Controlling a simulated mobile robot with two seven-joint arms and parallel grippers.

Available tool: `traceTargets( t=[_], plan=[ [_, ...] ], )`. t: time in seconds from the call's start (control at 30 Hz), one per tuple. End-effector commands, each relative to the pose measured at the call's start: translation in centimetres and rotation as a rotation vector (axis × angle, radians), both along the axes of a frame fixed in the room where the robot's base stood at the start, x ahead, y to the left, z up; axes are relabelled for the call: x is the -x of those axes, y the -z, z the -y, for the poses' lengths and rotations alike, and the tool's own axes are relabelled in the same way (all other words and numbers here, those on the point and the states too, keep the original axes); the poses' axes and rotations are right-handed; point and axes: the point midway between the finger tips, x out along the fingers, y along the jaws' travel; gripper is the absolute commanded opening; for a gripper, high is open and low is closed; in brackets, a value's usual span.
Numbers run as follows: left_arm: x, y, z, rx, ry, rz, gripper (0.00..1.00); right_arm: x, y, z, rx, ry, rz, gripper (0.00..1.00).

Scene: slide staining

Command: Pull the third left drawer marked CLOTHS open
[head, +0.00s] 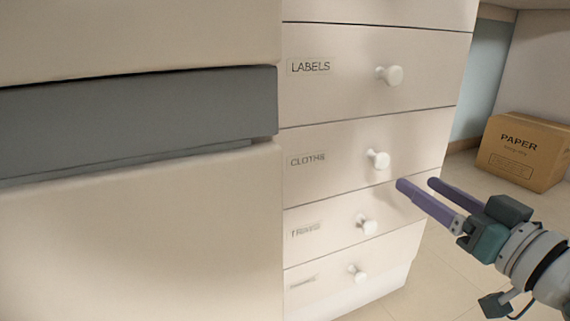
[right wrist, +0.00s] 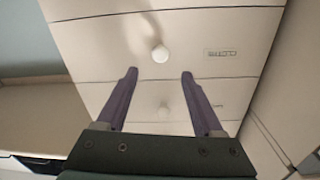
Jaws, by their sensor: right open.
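The CLOTHS drawer (head: 325,166) is shut, flush with the cabinet front, below the LABELS drawer (head: 350,95). Its round white knob (head: 378,159) stands near its right side. In the right wrist view the knob (right wrist: 160,54) lies ahead of the fingertips, centred between them, with the label to its right. My right gripper (head: 416,184) is open and empty, with its purple fingers pointing at the drawer front from the right, slightly below the knob's height. In the right wrist view the gripper (right wrist: 159,74) shows a clear gap between its fingers. My left gripper is out of view.
Two more shut drawers with knobs, the upper one marked TRAYS (head: 310,232), lie below. A dark grey recessed band (head: 140,115) crosses the cabinet at left. A cardboard PAPER box (head: 525,150) stands on the floor at right. Tiled floor lies open between.

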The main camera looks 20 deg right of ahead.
Motion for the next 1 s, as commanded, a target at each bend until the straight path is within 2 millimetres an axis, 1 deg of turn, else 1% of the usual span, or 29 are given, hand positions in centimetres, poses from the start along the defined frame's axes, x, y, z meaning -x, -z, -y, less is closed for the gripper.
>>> traceTargets(
  t=[0.03, 0.3, 0.4, 0.5, 0.63, 0.9, 0.93, 1.0],
  plan=[
    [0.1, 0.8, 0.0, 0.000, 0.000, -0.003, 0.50, -0.7, 0.2, 0.0, 0.000, -0.001, 0.005, 0.69],
    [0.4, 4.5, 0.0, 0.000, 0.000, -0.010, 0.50, -5.8, 0.5, -0.3, 0.003, -0.002, 0.005, 0.69],
    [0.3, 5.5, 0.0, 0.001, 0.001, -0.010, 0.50, -7.3, 0.3, -0.3, 0.003, -0.001, 0.003, 0.69],
    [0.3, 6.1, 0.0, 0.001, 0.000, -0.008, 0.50, -8.4, 0.3, -0.3, 0.003, -0.002, 0.001, 0.69],
    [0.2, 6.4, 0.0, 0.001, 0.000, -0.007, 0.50, -9.1, 0.1, -0.4, 0.002, -0.001, -0.002, 0.69],
    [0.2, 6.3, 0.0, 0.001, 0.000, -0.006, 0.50, -9.3, -0.1, -0.4, 0.002, -0.001, -0.003, 0.69],
    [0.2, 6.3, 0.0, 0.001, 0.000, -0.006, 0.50, -9.2, -0.1, -0.4, 0.002, -0.001, -0.003, 0.68],
    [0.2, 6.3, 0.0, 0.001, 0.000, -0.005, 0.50, -9.2, -0.1, -0.4, 0.002, -0.001, -0.003, 0.60]
  ],
)
